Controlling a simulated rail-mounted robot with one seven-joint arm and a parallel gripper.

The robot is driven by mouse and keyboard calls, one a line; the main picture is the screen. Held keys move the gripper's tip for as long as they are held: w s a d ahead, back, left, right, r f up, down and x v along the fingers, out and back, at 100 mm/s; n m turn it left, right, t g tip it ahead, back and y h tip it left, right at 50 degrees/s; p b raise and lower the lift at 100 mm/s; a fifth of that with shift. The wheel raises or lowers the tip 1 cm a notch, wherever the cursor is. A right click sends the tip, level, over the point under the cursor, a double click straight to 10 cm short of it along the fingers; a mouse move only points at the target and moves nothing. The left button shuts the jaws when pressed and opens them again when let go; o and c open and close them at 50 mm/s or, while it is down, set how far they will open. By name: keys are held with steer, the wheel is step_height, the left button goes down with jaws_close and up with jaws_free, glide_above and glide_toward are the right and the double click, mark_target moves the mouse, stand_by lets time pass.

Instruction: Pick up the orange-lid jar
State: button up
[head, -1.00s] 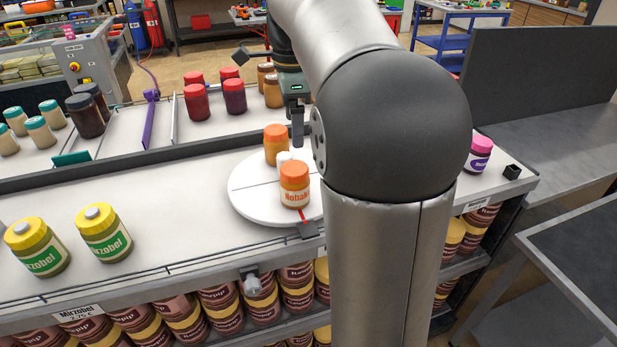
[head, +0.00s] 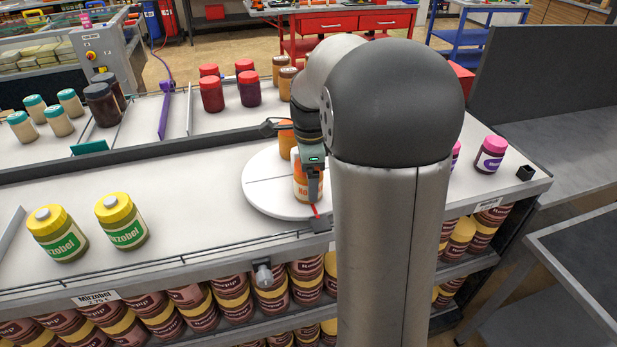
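An orange-lid jar (head: 300,188) with an orange-and-white label stands upright on a white round turntable (head: 262,198), near its front edge. A second orange jar (head: 285,143) stands behind it, mostly covered by my arm. My gripper (head: 313,188) points down at the front jar and covers its lid and right side. One dark finger shows in front of the jar's right side; the other finger is hidden. Whether the fingers touch the jar or are closed on it cannot be seen.
Two yellow-lid jars (head: 122,222) stand at the counter's left front. Red-lid jars (head: 212,93) and teal-lid jars (head: 58,120) stand beyond the dark rail. Pink-lid jars (head: 490,155) are on the right.

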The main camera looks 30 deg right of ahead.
steer(key=shift+f, duration=0.8)
steer(key=c, duration=1.2)
steer(key=shift+c, duration=0.4)
steer(key=shift+r, duration=0.15)
